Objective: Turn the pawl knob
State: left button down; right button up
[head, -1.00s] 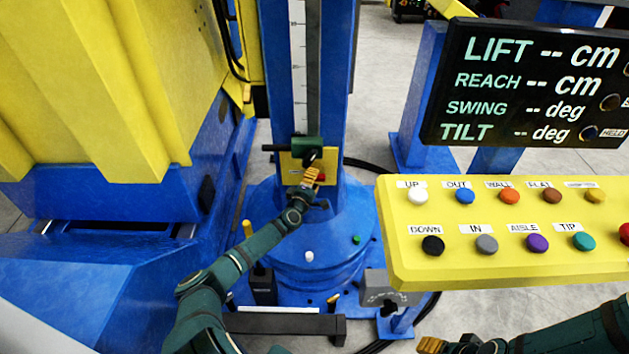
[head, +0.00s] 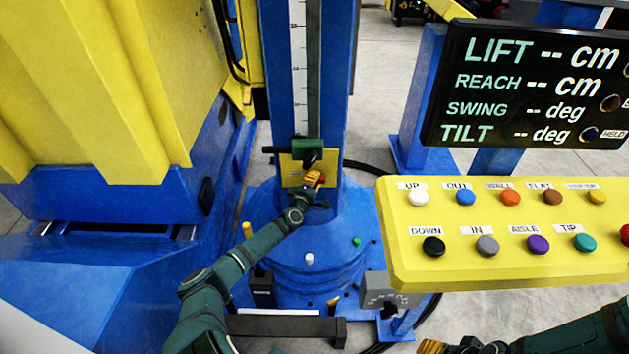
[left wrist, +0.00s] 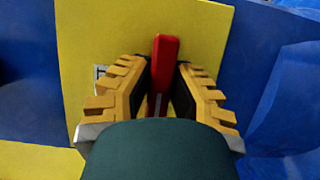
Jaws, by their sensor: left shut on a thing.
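The red pawl knob (head: 323,179) is a narrow bar on a yellow plate (head: 292,160) at the front of the blue mast. My left gripper (head: 312,179) is at the plate with its yellow fingers around the knob. In the left wrist view, the red knob (left wrist: 165,50) stands between the fingers of my left gripper (left wrist: 161,85), which are shut on it. Its far end sticks out beyond the fingertips, and its near part is hidden by the gripper. My right gripper (head: 432,346) shows only partly at the bottom edge of the head view.
A yellow button panel (head: 470,212) and a black readout screen (head: 535,90) stand at the right. A dark green block (head: 308,150) sits on the mast just above the plate. A large blue and yellow machine (head: 100,215) fills the left side.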

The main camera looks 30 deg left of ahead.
pick_arm(q)
jog(key=shift+a+r+m, duration=0.1)
jog(key=shift+r+m, duration=0.1)
jog(key=shift+m, duration=0.1)
jog(key=shift+m+g+p, duration=0.3)
jog(key=shift+m, duration=0.2)
jog(key=shift+w+r+m+g+p, duration=0.15)
jog(key=shift+m+g+p, duration=0.25)
jog(key=shift+m+p, duration=0.45)
jog(key=m+g+y+p, duration=0.1)
jog(key=m+g+p, duration=0.1)
jog(key=m+p, duration=0.2)
jog(key=shift+r+p, duration=0.1)
jog(key=shift+p, duration=0.25)
jog(key=shift+m+g+y+p, duration=0.4)
jog(key=shift+m+p, duration=0.25)
jog(key=shift+m, duration=0.3)
jog(key=shift+f+m+g+y+p, duration=0.2)
jog(key=shift+m+g+y+p, duration=0.2)
jog(key=shift+m, duration=0.4)
